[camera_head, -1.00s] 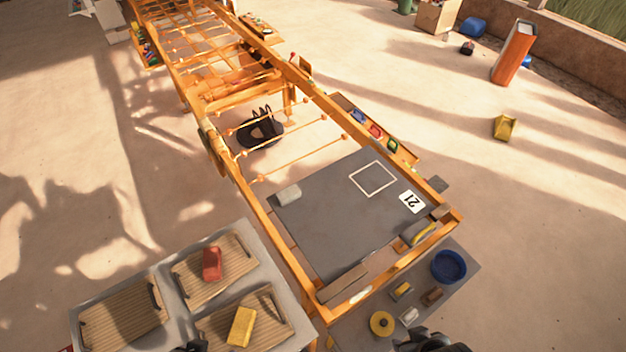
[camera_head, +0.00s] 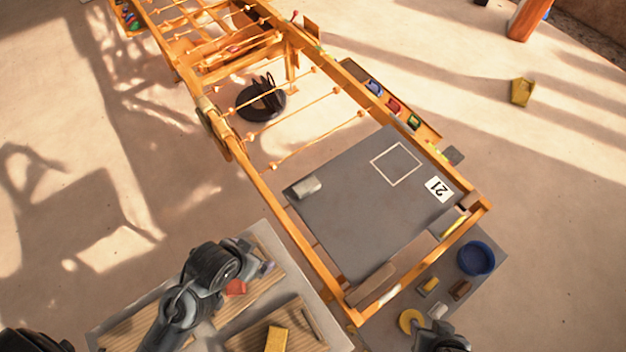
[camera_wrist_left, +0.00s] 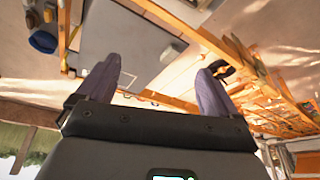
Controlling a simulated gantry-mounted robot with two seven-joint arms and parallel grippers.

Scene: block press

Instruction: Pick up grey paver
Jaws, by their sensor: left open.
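A light grey block, which looks like the grey paver (camera_head: 307,187), lies on the left part of the dark grey board (camera_head: 360,235) inside the orange frame. My left gripper (camera_head: 262,268) is over the wooden trays at lower left, well apart from the paver. In the left wrist view its two dark fingers (camera_wrist_left: 157,85) are spread with nothing between them.
Under my left arm are wooden trays with a red block (camera_head: 235,288) and a yellow block (camera_head: 276,339). The orange frame (camera_head: 322,272) borders the board. A side shelf holds a blue bowl (camera_head: 476,258), a yellow disc (camera_head: 411,321) and small blocks. The board's middle is clear.

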